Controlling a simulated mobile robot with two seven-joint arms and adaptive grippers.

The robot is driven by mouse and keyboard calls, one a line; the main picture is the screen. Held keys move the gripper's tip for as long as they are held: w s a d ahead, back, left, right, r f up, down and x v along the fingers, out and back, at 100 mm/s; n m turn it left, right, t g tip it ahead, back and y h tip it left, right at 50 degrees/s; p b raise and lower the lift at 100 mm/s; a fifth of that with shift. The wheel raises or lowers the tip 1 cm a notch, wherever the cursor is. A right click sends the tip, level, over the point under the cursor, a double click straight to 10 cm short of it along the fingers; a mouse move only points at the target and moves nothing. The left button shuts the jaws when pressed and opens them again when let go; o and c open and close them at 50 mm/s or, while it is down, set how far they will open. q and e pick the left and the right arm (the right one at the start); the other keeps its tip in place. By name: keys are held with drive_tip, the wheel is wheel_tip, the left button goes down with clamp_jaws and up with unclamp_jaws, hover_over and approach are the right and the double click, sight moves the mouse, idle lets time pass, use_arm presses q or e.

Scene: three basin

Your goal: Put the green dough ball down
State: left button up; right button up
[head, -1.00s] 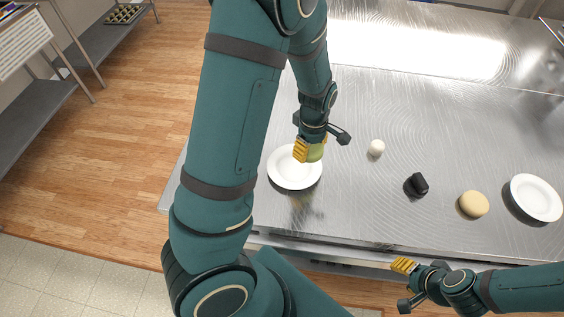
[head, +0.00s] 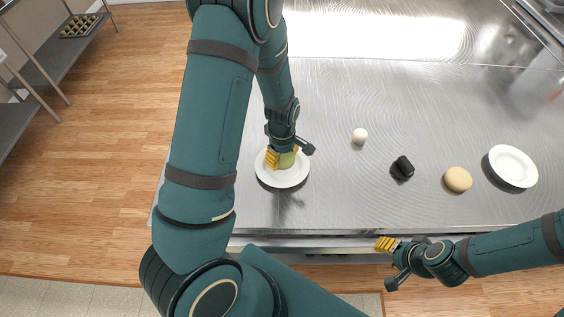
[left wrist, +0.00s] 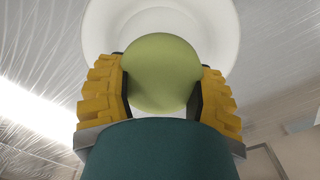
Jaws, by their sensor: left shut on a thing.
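The green dough ball (head: 287,160) is between the yellow fingers of my left gripper (head: 283,158), which is shut on it. In the left wrist view the ball (left wrist: 161,72) sits between both fingers (left wrist: 160,95). A white plate (head: 283,181) lies under the ball on the metal table, and it also shows in the left wrist view (left wrist: 100,30). I cannot tell whether the ball touches the plate. My right gripper (head: 386,245) is near the table's front edge, away from the ball; its finger opening is unclear.
On the metal table (head: 340,205) to the right are a small white ball (head: 360,136), a black object (head: 402,168), a tan dough ball (head: 458,180) and a second white plate (head: 513,167). A shelf with a muffin tray (head: 80,26) stands at far left.

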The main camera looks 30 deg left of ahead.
sight(282, 162)
use_arm(q)
wheel_tip(282, 162, down, 4)
drive_tip(key=shift+r, duration=0.25)
drive_tip(key=o, duration=1.2)
drive_tip(key=shift+f, duration=0.1)
drive_tip(key=shift+r, duration=0.3)
wheel_tip(282, 162, up, 12)
drive_tip(key=shift+f+p, duration=0.1)
drive_tip(key=shift+p, duration=0.45)
